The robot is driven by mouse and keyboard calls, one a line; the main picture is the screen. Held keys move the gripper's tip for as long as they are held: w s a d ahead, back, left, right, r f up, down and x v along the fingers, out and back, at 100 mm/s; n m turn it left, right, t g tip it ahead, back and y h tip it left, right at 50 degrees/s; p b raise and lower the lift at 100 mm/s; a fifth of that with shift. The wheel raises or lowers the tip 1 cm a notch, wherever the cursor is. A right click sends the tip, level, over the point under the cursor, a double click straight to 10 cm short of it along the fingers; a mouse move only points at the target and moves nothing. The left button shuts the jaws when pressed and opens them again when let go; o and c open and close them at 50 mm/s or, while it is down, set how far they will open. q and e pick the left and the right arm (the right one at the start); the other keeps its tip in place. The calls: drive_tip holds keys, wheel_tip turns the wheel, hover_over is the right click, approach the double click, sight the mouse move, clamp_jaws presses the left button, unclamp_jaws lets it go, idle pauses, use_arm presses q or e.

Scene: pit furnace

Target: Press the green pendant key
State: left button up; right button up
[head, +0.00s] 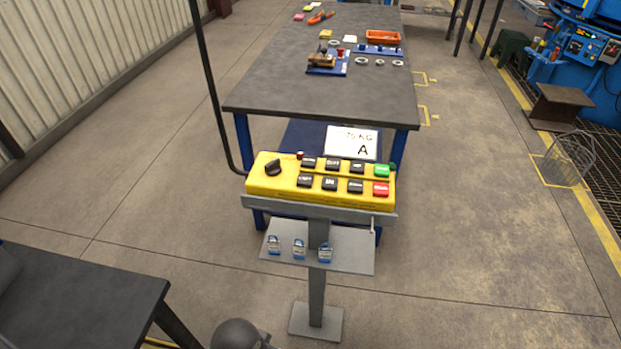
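The yellow pendant (262,187) rests on a grey stand in the middle of the head view. Its green key (382,171) is at the right end of the upper row, directly above a red key (381,189). Several black keys with white lettering fill both rows to the left, and a black rotary knob (273,167) is at the far left. Nothing covers the green key. Neither of my grippers shows in this view.
The stand's lower shelf (345,253) holds several small padlocks. A workbench (285,92) with tools stands behind the pendant, with a white sign (352,142) near its front. A dark table (75,300) is at lower left. Floor at right is mostly clear.

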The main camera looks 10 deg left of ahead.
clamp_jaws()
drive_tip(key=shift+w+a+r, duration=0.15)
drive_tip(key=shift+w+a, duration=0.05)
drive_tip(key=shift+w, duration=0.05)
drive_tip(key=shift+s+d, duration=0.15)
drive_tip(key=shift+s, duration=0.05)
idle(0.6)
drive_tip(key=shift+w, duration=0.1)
